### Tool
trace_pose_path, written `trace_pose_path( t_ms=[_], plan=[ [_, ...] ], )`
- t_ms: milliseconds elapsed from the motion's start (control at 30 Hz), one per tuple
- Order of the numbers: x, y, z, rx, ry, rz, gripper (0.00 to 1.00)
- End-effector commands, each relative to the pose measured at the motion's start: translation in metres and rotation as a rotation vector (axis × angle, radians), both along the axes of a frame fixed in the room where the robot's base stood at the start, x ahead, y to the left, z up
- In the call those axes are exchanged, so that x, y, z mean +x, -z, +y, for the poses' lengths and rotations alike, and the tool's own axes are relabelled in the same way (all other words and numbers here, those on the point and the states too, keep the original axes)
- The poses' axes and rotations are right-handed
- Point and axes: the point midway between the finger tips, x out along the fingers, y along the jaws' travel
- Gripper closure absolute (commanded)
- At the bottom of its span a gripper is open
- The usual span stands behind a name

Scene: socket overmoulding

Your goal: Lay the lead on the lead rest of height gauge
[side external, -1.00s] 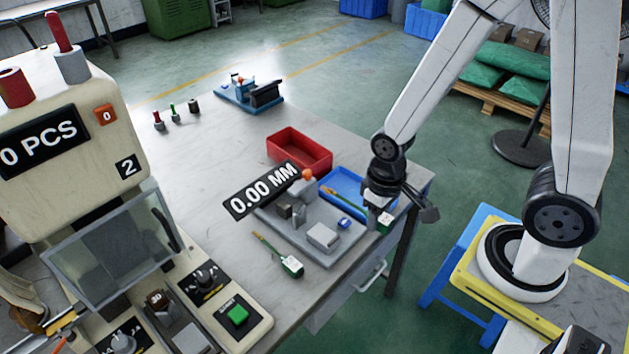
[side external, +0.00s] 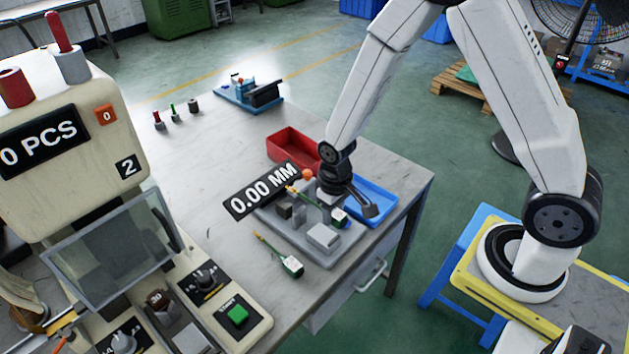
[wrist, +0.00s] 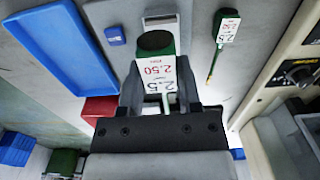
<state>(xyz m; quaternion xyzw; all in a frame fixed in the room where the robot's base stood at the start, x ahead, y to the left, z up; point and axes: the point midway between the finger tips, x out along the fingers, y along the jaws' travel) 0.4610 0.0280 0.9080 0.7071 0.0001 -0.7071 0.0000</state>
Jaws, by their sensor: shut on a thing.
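My gripper (side external: 333,200) is shut on a lead (wrist: 156,42), which has a green body and a white tag reading 2.50. In the side view the held lead's green end (side external: 340,218) shows below my gripper, and its thin tip points up and left over the height gauge (side external: 263,190). The gauge has a grey base, small blocks and a black 0.00 MM display. I cannot tell whether the lead touches the lead rest, because my gripper hides part of it.
A second tagged green lead (side external: 291,266) lies on the table at the gauge's front left; it also shows in the wrist view (wrist: 228,28). A blue tray (side external: 378,205) is right of my gripper, a red bin (side external: 285,143) behind. A pale block (side external: 323,237) stands on the gauge base.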

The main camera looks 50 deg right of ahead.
Motion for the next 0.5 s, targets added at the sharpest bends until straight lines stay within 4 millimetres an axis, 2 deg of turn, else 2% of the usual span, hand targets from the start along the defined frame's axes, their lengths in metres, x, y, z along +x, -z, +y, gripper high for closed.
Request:
trace_pose_path(
  t_ms=[233, 500],
  plan=[
    [0.018, 0.023, 0.001, 0.0, 0.0, 0.001, 1.0],
    [0.026, 0.031, 0.002, 0.0, 0.0, -0.001, 1.0]
  ],
)
